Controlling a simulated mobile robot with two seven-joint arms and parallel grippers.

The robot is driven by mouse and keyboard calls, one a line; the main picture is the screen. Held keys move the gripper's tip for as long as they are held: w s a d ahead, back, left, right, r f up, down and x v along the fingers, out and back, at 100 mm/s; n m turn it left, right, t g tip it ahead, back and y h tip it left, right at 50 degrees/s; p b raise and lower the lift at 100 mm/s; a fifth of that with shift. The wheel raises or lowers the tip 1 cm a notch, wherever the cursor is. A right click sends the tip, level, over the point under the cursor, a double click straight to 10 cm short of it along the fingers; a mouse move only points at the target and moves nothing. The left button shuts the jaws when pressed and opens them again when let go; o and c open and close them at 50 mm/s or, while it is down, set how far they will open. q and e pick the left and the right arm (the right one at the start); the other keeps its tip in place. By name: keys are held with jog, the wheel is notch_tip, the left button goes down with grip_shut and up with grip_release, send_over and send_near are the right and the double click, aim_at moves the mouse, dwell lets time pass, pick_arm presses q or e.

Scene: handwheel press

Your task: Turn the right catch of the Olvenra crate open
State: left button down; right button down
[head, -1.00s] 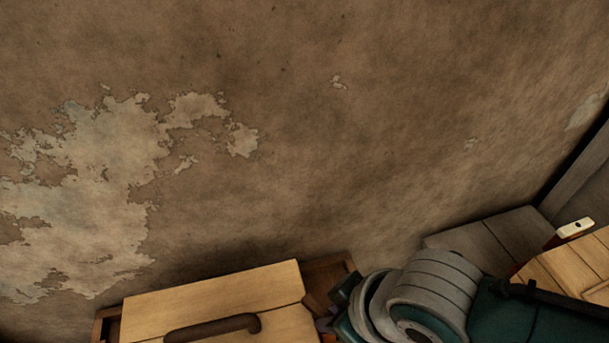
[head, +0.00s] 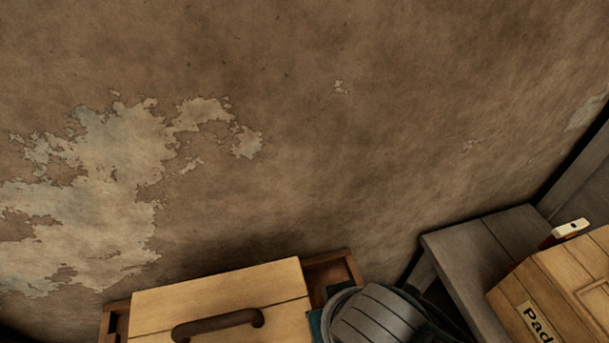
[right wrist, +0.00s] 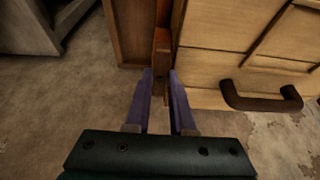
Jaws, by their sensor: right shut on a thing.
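A light wooden crate front or lid (head: 220,288) with a dark brown handle (head: 218,325) stands at the bottom of the head view, set in a darker wood frame (head: 335,272). No Olvenra lettering is visible. In the right wrist view, the pale panel (right wrist: 230,30) and handle (right wrist: 262,98) are at the right. My right gripper (right wrist: 161,78) has its two purple fingers on either side of a narrow reddish-brown wooden piece, seemingly the catch (right wrist: 161,50), at the panel's edge. It is shut on that piece. My left gripper is in neither view.
A second wooden crate (head: 565,285), with a label beginning "Pad", sits on a grey bench (head: 470,245) at the right. A peeling brown wall (head: 330,150) fills the background.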

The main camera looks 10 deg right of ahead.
dwell(0.3)
jog(key=c, duration=0.8)
grip_release()
jog(key=shift+w, duration=0.1)
jog(key=shift+o, duration=0.2)
jog(key=p+v, duration=0.5)
jog(key=v, duration=0.5)
jog(key=shift+p, duration=0.4)
